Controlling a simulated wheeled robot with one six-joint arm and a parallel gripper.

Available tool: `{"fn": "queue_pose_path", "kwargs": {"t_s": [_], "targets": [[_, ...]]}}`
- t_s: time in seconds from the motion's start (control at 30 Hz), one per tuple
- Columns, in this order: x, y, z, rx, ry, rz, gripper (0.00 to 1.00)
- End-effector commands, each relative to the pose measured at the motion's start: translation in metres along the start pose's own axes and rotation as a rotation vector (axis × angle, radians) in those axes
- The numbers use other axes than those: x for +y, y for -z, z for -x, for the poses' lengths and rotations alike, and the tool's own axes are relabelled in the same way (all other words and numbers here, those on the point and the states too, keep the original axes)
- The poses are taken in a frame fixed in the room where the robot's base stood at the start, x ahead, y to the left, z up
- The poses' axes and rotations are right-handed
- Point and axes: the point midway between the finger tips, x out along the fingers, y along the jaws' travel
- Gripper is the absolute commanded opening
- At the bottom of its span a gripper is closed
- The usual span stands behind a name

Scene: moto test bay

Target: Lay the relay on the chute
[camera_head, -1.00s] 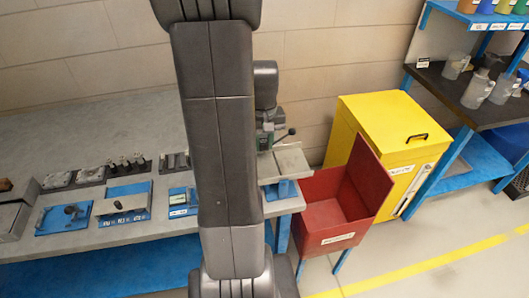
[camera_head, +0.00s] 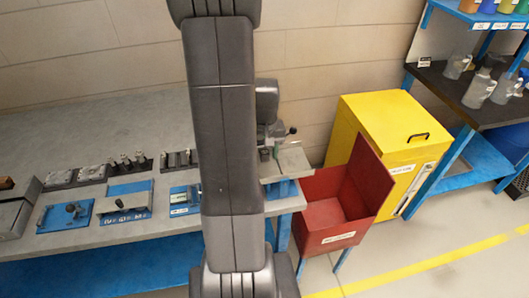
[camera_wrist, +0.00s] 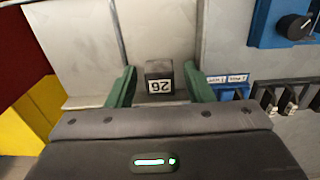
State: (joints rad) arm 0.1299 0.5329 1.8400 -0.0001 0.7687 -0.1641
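A small dark block with a white label reading 26 (camera_wrist: 159,86), apparently the relay, shows in the wrist view between my gripper's green fingers. My gripper (camera_wrist: 160,82) is open, with a narrow gap visible on each side of the block. The block appears to rest on or just above a pale grey plate with raised edges, apparently the chute (camera_wrist: 155,25). In the head view this plate (camera_head: 292,160) is at the bench's right end, beside the red bin.
The red bin (camera_head: 322,228) stands right of the bench, in front of a yellow cabinet (camera_head: 385,125). The grey bench (camera_head: 90,135) holds several fixtures and blue trays at left. In the wrist view, a dark knob (camera_wrist: 294,27) and labelled holders (camera_wrist: 228,88) are at right.

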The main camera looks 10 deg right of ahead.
Motion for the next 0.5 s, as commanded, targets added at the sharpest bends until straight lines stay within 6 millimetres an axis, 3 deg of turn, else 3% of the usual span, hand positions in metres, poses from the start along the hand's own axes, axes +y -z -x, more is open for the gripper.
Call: {"fn": "queue_pose_path", "kwargs": {"t_s": [0.27,0.5], "targets": [[0.000,0.000,0.002,0.000,0.000,0.000,0.47],[0.000,0.001,0.028,0.006,-0.001,0.000,0.47]]}}
